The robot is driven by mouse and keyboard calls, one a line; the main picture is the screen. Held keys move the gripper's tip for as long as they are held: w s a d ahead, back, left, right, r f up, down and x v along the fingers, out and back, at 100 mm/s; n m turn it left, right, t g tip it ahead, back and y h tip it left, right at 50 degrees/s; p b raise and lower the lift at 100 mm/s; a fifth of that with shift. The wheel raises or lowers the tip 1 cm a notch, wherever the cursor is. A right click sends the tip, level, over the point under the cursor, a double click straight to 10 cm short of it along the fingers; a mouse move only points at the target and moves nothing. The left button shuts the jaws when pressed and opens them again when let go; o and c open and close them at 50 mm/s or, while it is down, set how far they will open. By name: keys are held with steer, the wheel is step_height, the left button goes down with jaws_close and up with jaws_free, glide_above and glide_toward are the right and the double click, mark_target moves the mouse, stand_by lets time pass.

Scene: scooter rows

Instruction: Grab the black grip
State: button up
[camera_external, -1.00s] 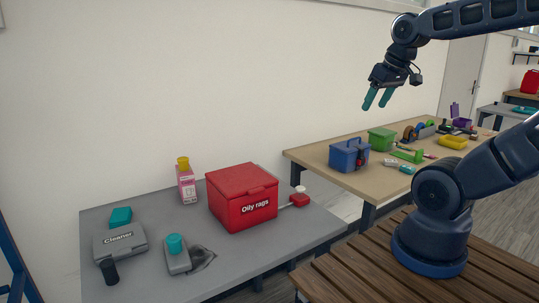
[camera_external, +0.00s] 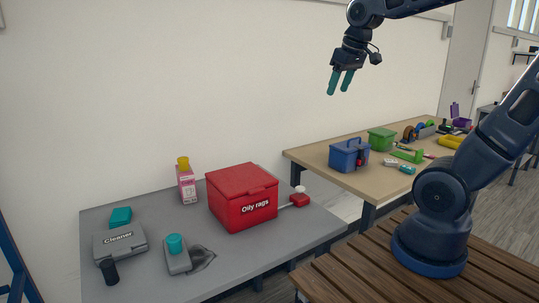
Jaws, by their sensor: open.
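The black grip (camera_external: 109,272) is a short dark cylinder on the grey table (camera_external: 232,274), at its front left edge, just in front of the grey case labelled "Cleaner" (camera_external: 120,244). My gripper (camera_external: 338,91) is open and empty, with teal fingers pointing down. It is high in the air before the white wall, up and far to the right of the grip. Nothing hides the grip.
The grey table also holds a teal block (camera_external: 121,217), a grey teal-topped item (camera_external: 177,255), a pink bottle (camera_external: 187,184) and a red "Oily rags" box (camera_external: 243,199). A wooden table (camera_external: 315,160) with a blue caddy (camera_external: 349,155) stands behind right.

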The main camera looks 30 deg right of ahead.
steer(key=w+a+f+n+g, duration=0.1)
steer(key=w+a+n, duration=0.2)
steer(key=w+a, duration=0.7)
steer(key=w+a+f+n+g, duration=0.15)
steer(key=w+a, duration=0.45)
steer(key=a, duration=0.8)
steer(key=n+g, duration=0.1)
steer(key=n, duration=0.6)
glide_above(105, 263)
steer(key=f, duration=2.8)
steer(key=shift+w+d+f, duration=0.15)
steer(key=shift+w+d, duration=0.15)
steer(key=shift+w, duration=0.05)
steer(key=shift+s+a+f, duration=0.25)
steer(key=shift+f, duration=5.4)
steer(key=c, duration=1.1)
steer(key=shift+o, duration=0.2)
steer(key=shift+r, duration=0.15)
